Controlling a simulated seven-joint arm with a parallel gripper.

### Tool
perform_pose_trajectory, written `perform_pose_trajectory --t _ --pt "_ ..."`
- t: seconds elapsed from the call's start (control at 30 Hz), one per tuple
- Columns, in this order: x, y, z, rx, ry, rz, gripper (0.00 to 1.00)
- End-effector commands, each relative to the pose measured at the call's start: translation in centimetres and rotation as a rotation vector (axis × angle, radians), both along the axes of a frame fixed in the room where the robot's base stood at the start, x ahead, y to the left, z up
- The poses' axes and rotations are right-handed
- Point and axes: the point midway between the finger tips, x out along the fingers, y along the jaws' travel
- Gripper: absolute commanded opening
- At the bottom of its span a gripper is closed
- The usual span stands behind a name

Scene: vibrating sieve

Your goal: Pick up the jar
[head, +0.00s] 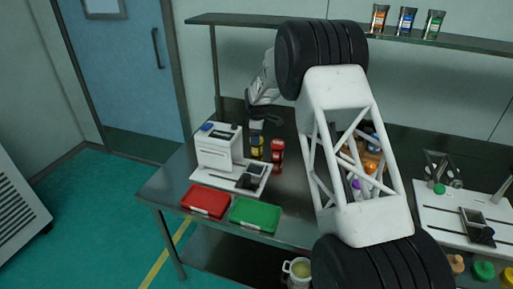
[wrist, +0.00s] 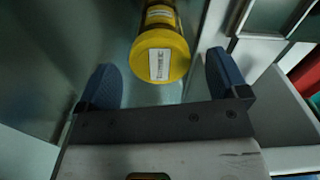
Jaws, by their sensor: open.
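The jar (wrist: 160,55) has a yellow lid with a white label and a darker body. In the wrist view its lid faces the camera and lies between my two blue fingers. In the head view a small yellow and dark jar (head: 257,143) stands on the bench, just below my gripper (head: 258,112). In the wrist view my gripper (wrist: 161,82) is open, with a gap on each side of the lid. Much of the jar's body is hidden behind its lid in the wrist view.
A red container (head: 277,156) stands close on the jar's right. A white machine (head: 218,148) stands on its left. Red (head: 205,200) and green (head: 255,214) trays lie at the bench's front. A shelf (head: 230,20) runs above the bench.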

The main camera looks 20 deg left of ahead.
Motion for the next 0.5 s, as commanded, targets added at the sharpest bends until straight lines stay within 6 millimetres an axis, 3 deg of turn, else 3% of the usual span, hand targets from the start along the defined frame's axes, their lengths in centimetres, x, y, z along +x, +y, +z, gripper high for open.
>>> perform_pose_trajectory --t 0.27,0.5 --pt "0.0 0.0 -0.2 0.0 0.0 0.0 0.92" --pt "0.0 0.0 -2.2 0.0 0.001 0.0 0.92"
